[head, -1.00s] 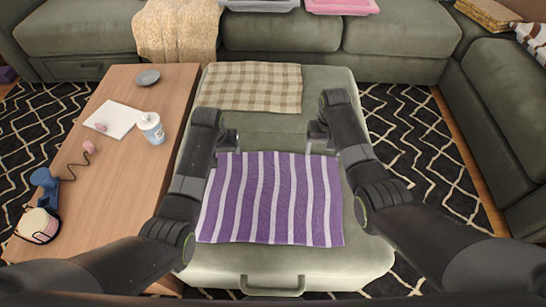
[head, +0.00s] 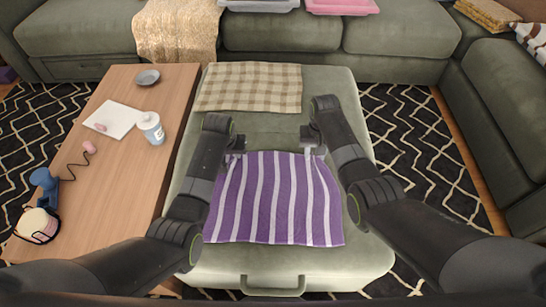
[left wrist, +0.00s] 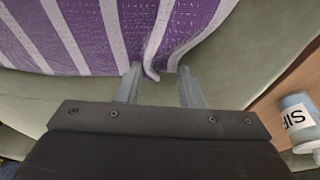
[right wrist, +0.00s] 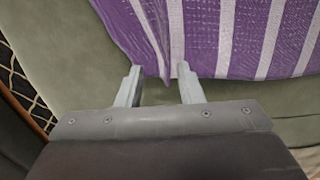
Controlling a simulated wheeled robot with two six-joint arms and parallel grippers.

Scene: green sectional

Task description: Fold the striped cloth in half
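The purple and white striped cloth (head: 275,205) lies on the green ottoman, its far edge drawn in and rumpled at both corners. My left gripper (head: 235,153) is at its far left corner. In the left wrist view, a bunched fold of the cloth (left wrist: 110,35) pokes between the two fingers (left wrist: 157,80), which stand apart. My right gripper (head: 314,151) is at the far right corner. In the right wrist view, a pointed fold of the cloth (right wrist: 205,35) hangs between its spread fingers (right wrist: 158,78). Neither gripper looks shut on the cloth.
The green ottoman (head: 330,90) has a beige checked cloth (head: 250,86) at its far end. A wooden table (head: 140,180) on the left holds a white bottle (head: 151,128), a grey dish (head: 147,78) and other items. A green sofa (head: 400,30) stands behind.

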